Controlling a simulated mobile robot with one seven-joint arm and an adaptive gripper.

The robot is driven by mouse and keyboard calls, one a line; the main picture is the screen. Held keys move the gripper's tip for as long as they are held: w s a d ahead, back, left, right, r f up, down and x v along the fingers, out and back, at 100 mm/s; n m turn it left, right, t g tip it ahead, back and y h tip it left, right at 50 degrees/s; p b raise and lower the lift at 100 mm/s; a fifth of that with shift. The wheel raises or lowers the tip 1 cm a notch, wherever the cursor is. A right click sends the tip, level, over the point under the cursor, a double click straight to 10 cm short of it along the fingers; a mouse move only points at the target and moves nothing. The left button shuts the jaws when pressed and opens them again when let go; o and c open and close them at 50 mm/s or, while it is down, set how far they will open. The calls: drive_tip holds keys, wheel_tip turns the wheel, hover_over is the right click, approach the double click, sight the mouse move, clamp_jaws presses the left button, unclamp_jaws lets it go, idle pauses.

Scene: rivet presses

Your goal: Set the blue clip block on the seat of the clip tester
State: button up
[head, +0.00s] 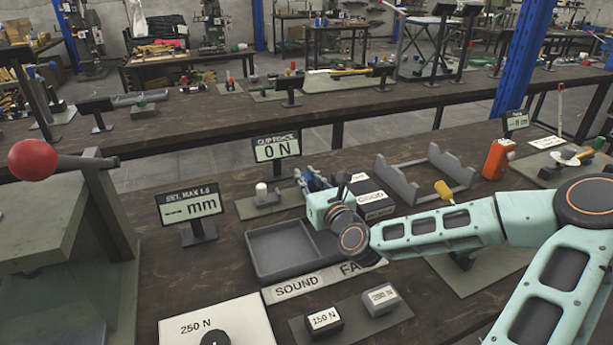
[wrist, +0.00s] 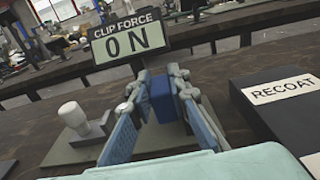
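The blue clip block (wrist: 162,98) stands upright between the fingertips of my gripper (wrist: 160,84) in the wrist view, and the fingers look closed on its sides. The clip tester has a grey-green base plate (wrist: 72,152) with a white knob (wrist: 72,114), and a display (wrist: 128,42) behind reading CLIP FORCE 0 N. In the head view my gripper (head: 311,180) is over the right end of the tester plate (head: 262,209), below the display (head: 276,149). The fingers and block hide the seat; I cannot tell whether the block touches it.
A dark box marked RECOAT (wrist: 278,92) stands close right of my gripper. A grey tray (head: 262,273) with SOUND and FAIL labels lies in front. A mm display (head: 190,207) stands left, a grey cradle (head: 425,180) right, and two weights (head: 324,320) in front.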

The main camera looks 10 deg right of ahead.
drive_tip(key=o, duration=0.4)
drive_tip(key=shift+o, duration=0.2)
drive_tip(key=shift+r, duration=0.25)
drive_tip(key=v, duration=0.2)
drive_tip(key=p+v, duration=0.1)
drive_tip(key=v, duration=0.2)
drive_tip(key=r+p+v, duration=0.1)
drive_tip(key=v, duration=0.1)
drive_tip(key=shift+s+d, duration=0.1)
drive_tip(key=shift+s, duration=0.2)
drive_tip(key=shift+s+r+p, duration=0.1)
drive_tip(key=shift+r+p, duration=0.1)
drive_tip(key=shift+p, duration=0.6)
drive_tip(key=p+v, duration=0.1)
drive_tip(key=p, duration=0.3)
drive_tip(key=shift+s, duration=0.4)
drive_tip(key=p, duration=0.1)
drive_tip(key=s+p, duration=0.1)
drive_tip(key=shift+s+d+p, duration=0.15)
drive_tip(key=shift+d+p, duration=0.15)
drive_tip(key=shift+p, duration=0.05)
drive_tip(key=shift+s+f+p, duration=0.25)
drive_tip(key=shift+s+p, duration=0.25)
drive_tip(key=shift+p, duration=0.25)
